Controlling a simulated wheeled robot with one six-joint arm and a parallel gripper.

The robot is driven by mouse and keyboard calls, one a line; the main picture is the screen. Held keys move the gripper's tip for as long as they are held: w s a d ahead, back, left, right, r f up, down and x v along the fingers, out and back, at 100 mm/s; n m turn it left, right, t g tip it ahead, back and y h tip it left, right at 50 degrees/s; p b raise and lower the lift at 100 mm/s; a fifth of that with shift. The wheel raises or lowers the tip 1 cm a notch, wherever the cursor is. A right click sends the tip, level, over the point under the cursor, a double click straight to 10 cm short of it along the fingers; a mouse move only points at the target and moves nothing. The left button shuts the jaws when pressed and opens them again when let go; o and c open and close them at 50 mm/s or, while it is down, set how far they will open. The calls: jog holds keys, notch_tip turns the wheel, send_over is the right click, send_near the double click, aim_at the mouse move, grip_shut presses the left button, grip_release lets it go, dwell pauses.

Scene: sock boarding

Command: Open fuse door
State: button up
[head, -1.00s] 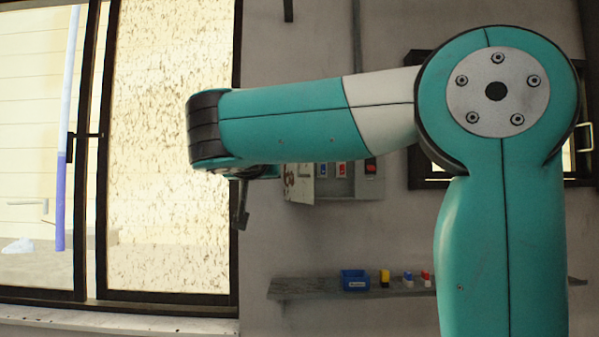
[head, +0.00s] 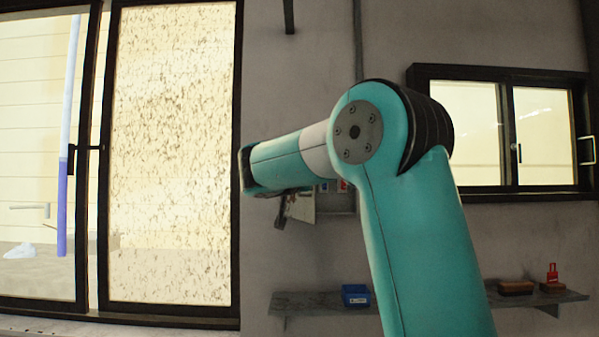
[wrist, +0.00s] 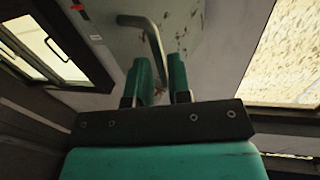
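The fuse door (head: 301,207) is a pale, worn panel at the left of the grey fuse box (head: 341,200); it stands ajar, swung out from the box. It also shows in the wrist view as a grey, rust-flecked panel (wrist: 196,22). Its bent metal handle (wrist: 152,38) runs down toward the gap between my two teal fingers. My gripper (wrist: 160,80) has its fingers apart, with the handle's lower end between them; firm contact is not visible. In the head view my gripper (head: 281,212) is small, just left of the door. My arm hides part of the box.
A shelf (head: 300,301) below holds a blue bin (head: 355,295), a brown block (head: 515,287) and a red item (head: 552,274). A large window (head: 170,150) is at left, a smaller one (head: 535,135) at right. The wall between them is mostly clear.

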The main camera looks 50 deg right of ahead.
jog(key=shift+p+x, duration=0.3)
jog(key=shift+x, duration=0.95)
grip_shut()
